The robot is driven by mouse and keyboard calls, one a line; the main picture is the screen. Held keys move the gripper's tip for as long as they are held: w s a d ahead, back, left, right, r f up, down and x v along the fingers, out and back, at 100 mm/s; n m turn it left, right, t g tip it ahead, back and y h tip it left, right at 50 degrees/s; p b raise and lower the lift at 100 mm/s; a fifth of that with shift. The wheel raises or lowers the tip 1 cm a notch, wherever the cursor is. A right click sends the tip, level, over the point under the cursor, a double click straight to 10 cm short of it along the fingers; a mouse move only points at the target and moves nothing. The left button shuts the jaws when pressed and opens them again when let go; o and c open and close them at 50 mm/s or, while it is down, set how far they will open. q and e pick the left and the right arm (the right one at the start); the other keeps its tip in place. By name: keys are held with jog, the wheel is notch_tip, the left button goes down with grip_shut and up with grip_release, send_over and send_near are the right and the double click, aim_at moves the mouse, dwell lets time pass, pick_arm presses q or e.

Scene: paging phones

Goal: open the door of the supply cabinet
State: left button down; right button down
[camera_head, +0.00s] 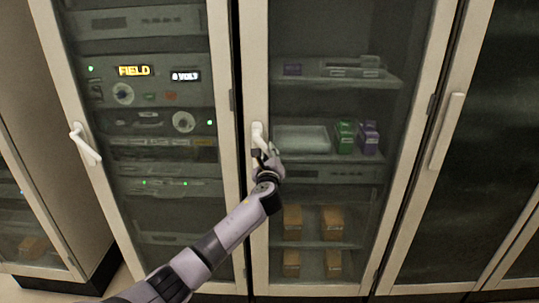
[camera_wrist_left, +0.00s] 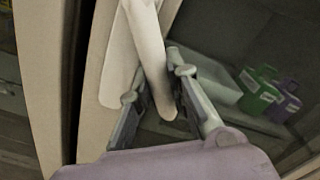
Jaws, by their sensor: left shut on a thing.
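The supply cabinet (camera_head: 331,186) stands in the middle of the head view, with boxes and trays on shelves behind its glass. Its pale-framed door (camera_head: 255,62) looks closed. A white lever handle (camera_head: 259,132) is on the door's left edge; it also shows in the left wrist view (camera_wrist_left: 150,55), hanging down at a slant. My left gripper (camera_head: 268,158) is at the handle's lower part. In the left wrist view its two fingers (camera_wrist_left: 157,100) sit on either side of the handle, shut on it. My right gripper is in neither view.
A rack cabinet (camera_head: 223,80) with lit panels and its own white handle (camera_head: 85,146) adjoins on the left. Another dark glass door with a long pale handle (camera_head: 447,130) is on the right. Green boxes (camera_head: 344,137) and purple boxes (camera_head: 369,138) stand inside on a shelf.

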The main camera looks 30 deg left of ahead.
pick_arm(q)
jog(key=shift+n+g+y, duration=0.5)
jog(key=shift+n+y, duration=0.2)
jog(key=p+v, duration=0.2)
jog(key=v, duration=0.3)
jog(key=shift+s+d, duration=0.2)
jog(key=shift+d, duration=0.05)
jog(key=shift+n+g+y, duration=0.6)
jog(key=shift+y, duration=0.2)
jog(key=p+v, duration=0.2)
jog(key=v, duration=0.3)
jog(key=shift+s+d, duration=0.2)
jog(key=shift+d, duration=0.15)
